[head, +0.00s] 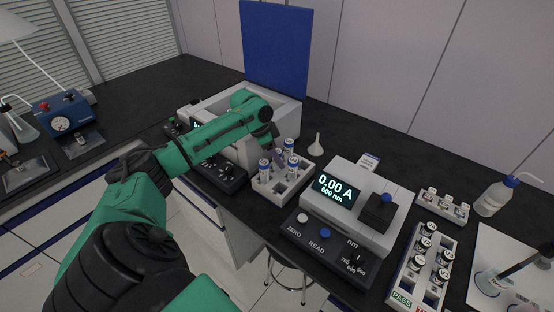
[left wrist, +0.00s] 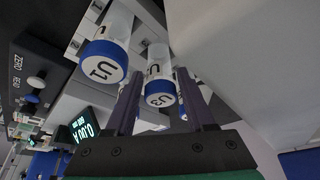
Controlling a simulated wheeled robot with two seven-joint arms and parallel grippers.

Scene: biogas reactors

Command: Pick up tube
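Clear tubes with blue caps stand in a white rack (head: 267,191) in the middle of the head view. One tube (head: 264,167) is at the rack's left, and another (head: 292,166) is at its right. My left gripper (head: 279,153) is over the rack's back part, pointing down among the tubes. In the left wrist view its two fingers (left wrist: 159,100) are apart, with a tube marked U3 (left wrist: 159,92) showing in the gap. Contact is not visible. A tube marked U1 (left wrist: 104,62) is left of the fingers. A further blue cap is mostly hidden behind the right finger.
A photometer (head: 363,205) reading 0.00 A stands right of the rack. A small funnel (head: 316,145) stands near the back. A rack of black-capped vials (head: 411,265) is at the right.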

